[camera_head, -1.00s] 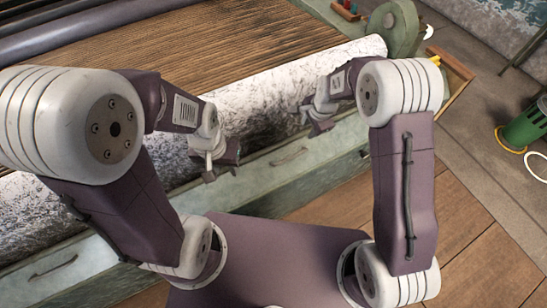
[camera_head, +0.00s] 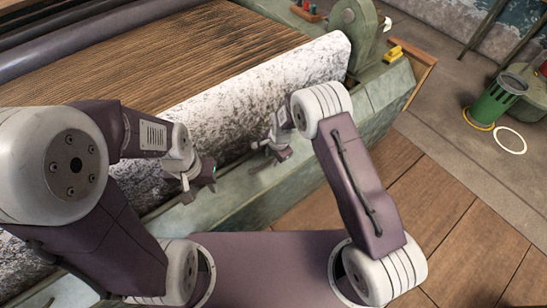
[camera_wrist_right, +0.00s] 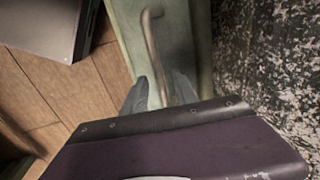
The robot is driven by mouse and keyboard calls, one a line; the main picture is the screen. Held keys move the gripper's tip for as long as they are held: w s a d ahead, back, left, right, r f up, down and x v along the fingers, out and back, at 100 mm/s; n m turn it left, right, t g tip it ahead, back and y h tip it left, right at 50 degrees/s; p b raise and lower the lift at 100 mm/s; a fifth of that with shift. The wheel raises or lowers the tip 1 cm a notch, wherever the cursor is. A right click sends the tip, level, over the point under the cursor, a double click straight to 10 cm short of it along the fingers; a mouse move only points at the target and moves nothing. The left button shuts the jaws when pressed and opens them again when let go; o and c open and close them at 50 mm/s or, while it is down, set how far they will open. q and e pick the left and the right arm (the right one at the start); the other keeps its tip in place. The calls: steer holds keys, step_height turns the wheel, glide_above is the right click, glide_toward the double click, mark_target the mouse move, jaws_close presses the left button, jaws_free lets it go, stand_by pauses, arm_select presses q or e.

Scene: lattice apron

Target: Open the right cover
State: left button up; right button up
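A pale green front panel (camera_head: 240,192) runs along the machine below the long speckled roll (camera_head: 255,95). In the right wrist view a curved metal handle (camera_wrist_right: 155,45) stands on the pale green cover (camera_wrist_right: 127,30). My right gripper (camera_head: 268,155) is over the panel's upper edge, close to the roll. The handle is not visible in the head view.
A green machine end piece (camera_head: 352,35) with a yellow block (camera_head: 390,52) stands at the right end. A green bin (camera_head: 497,100) and a white ring (camera_head: 510,140) are on the floor at right. Wooden floor (camera_head: 440,215) in front is clear.

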jaws_close()
stand_by(1.4)
